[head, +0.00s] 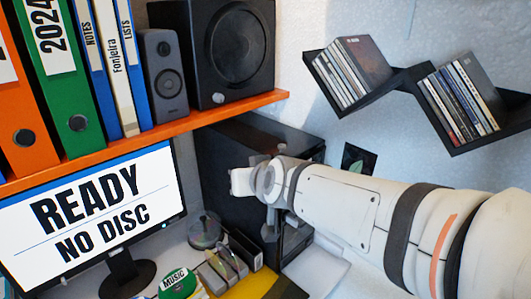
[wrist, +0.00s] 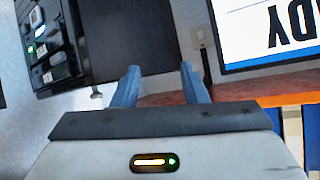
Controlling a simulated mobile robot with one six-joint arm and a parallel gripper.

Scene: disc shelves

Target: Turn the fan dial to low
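In the wrist view a dark front panel (wrist: 50,45) at the upper left carries several grey parts and small green lights. I cannot tell which part is the fan dial or how it is set. The panel adjoins a black computer tower (wrist: 125,35). In the head view the tower (head: 222,160) stands under the orange shelf, and my arm hides much of its front. My gripper (wrist: 158,84) is open, its two fingers apart with nothing between them, pointing towards the tower side, with the panel off to the left.
A monitor (head: 85,215) reading "READY NO DISC" stands left of the tower. The orange shelf (head: 150,142) above holds binders and speakers (head: 238,45). Discs and a yellow item (head: 258,284) lie on the desk. A black zigzag wall shelf (head: 400,78) with cases hangs at right.

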